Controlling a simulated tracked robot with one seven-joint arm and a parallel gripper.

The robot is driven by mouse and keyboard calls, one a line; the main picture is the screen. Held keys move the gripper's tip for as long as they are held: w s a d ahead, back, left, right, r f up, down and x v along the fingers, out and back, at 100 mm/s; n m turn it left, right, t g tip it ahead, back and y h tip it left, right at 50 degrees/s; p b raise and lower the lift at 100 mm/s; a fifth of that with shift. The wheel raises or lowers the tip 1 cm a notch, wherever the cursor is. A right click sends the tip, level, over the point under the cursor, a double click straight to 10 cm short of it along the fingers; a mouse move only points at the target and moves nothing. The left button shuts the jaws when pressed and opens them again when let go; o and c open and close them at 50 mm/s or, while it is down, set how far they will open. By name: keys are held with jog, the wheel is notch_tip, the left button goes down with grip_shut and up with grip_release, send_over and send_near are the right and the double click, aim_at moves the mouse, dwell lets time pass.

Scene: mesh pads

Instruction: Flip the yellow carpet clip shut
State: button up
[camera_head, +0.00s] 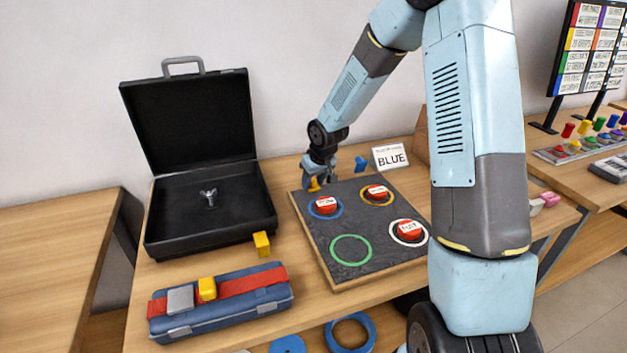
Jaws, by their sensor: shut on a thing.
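A dark grey mat (335,276) on a wooden board lies in the middle of the table. At its far left edge a small yellow-orange piece (314,185), which looks like the yellow carpet clip, shows at my gripper (318,180). My gripper points down there and is shut on this piece. The fingers hide part of it, so how far the clip is tilted cannot be made out.
Red buttons (326,204) stand on the mat near my gripper. An open black case (160,245) with a yellow latch (261,244) and a blue strapped case (270,296) lie left. My arm crosses the right side.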

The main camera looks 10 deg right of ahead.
jog(key=shift+d, duration=0.1)
jog(key=o, duration=0.7)
jog(key=v, duration=1.3)
jog(key=shift+s+r, duration=0.1)
jog(key=shift+r, duration=0.2)
jog(key=s+d+r+m, duration=0.1)
jog(key=s+d+r, duration=0.2)
jog(key=s, duration=0.7)
jog(key=s+d+r+m+t+h, duration=0.1)
jog(key=s+d+r, duration=0.3)
jog(key=s+r, duration=0.4)
jog(key=s+d+r+m+t, duration=0.1)
jog(key=s+d+r+m, duration=0.2)
jog(key=s, duration=1.1)
jog(key=shift+d+r+h, duration=0.15)
jog(key=shift+r, duration=0.5)
jog(key=shift+d+r+h, duration=0.1)
jog(key=shift+r+h, duration=0.05)
jog(key=shift+r, duration=0.5)
